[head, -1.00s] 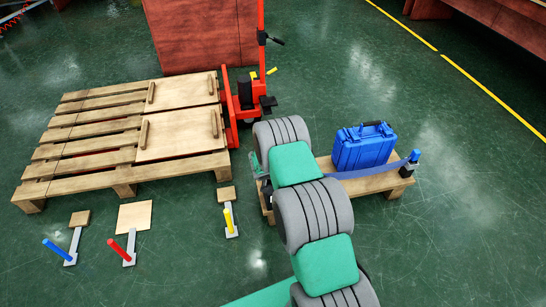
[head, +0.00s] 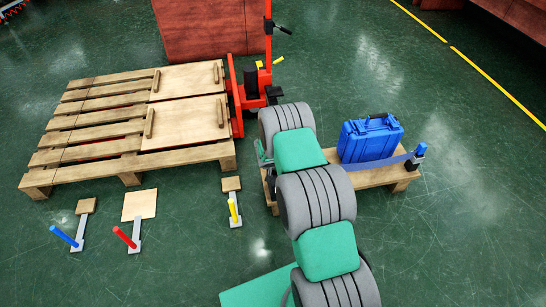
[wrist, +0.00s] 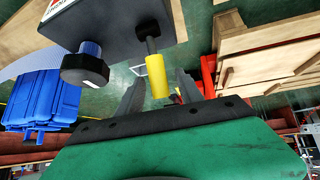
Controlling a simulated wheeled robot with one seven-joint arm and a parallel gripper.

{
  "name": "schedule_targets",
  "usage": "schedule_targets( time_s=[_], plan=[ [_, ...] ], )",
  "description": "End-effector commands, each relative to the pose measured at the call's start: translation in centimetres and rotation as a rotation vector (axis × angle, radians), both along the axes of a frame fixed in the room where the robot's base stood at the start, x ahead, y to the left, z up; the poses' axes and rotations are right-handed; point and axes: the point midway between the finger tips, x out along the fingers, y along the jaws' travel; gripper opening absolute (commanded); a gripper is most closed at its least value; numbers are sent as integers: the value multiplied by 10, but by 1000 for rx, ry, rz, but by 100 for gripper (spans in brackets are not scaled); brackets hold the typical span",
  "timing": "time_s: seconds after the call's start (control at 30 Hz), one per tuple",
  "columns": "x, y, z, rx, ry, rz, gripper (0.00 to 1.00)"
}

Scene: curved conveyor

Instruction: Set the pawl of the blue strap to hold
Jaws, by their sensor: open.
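In the wrist view, a dark grey housing (wrist: 120,28) carries a short yellow cylindrical handle (wrist: 157,76) on a dark rod and a black knob (wrist: 85,68) with a blue collar. My gripper (wrist: 160,90) is open, with one finger on each side of the yellow handle; contact cannot be told. In the head view, the blue strap (head: 384,161) runs along the low wooden stand (head: 375,177) beside the blue case (head: 370,140), up to a blue-topped fitting (head: 418,156) at the right end. My arm hides the strap's left end and the housing.
A pallet (head: 60,150) with two handled boards and a red pallet jack (head: 250,90) stand left of the stand. Blue (head: 64,236), red (head: 124,237) and yellow (head: 233,210) levers stand on the floor in front of the pallet. The floor right of the stand is clear.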

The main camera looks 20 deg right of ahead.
Motion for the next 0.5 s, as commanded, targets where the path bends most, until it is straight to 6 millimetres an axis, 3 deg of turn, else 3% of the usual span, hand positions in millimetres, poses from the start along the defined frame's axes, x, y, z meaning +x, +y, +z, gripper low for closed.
schedule_targets(
  time_s=[0.17,0.5],
  plan=[
    [-3,3,7,0,0,1,43],
    [-39,22,56,0,0,3,43]
  ],
)
